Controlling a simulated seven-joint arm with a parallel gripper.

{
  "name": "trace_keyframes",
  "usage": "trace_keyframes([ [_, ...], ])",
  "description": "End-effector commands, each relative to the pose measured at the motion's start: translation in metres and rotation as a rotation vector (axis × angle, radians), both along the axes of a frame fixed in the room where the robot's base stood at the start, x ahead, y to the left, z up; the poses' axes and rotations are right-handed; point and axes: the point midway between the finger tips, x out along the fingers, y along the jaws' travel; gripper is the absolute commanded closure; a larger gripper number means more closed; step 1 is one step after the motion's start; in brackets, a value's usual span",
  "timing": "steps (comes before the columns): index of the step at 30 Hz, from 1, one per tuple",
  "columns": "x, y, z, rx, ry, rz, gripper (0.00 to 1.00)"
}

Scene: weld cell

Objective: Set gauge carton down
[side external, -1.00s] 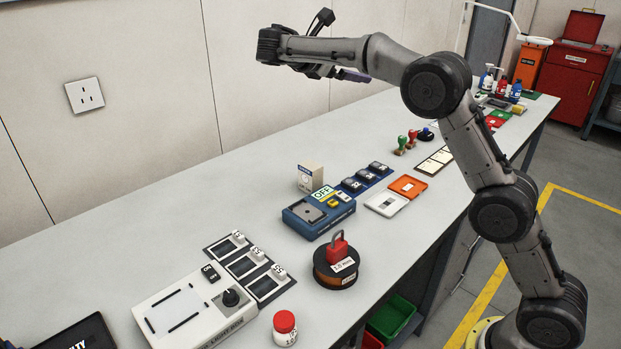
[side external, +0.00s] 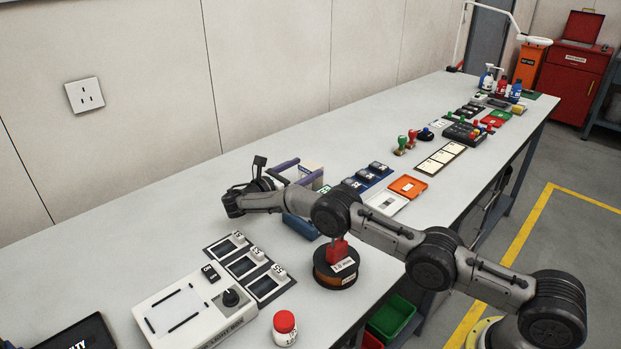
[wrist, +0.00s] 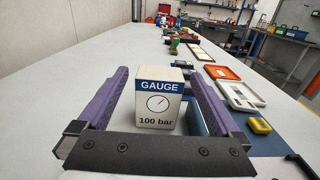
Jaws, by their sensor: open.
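The gauge carton (wrist: 158,98) is a small white box with a blue "GAUGE" band, a dial picture and "100 bar". In the wrist view it stands upright between the two purple fingers of my gripper (wrist: 159,76), which are open with a gap on each side. In the side view the carton (side external: 311,169) stands on the bench behind the blue device, partly hidden by my gripper (side external: 307,172). My gripper is low over the bench, its fingers reaching to either side of the carton.
The blue device (side external: 301,226) is close by, mostly hidden by my arm. A red padlock on a dark round spool (side external: 336,270) stands below my arm. The bench (side external: 180,205) along the wall is clear.

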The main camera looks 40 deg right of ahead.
Motion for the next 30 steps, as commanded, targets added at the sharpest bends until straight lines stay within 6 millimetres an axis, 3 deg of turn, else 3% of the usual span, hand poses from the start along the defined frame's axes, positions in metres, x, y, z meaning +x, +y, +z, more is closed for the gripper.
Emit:
trace_keyframes([
  [13, -0.001, -0.055, 0.0, 0.0, 0.0, -0.003, 0.0],
  [23, -0.001, -0.061, 0.0, 0.001, -0.001, -0.001, 0.0],
  [30, -0.001, -0.061, 0.0, 0.001, -0.001, -0.001, 0.43],
])
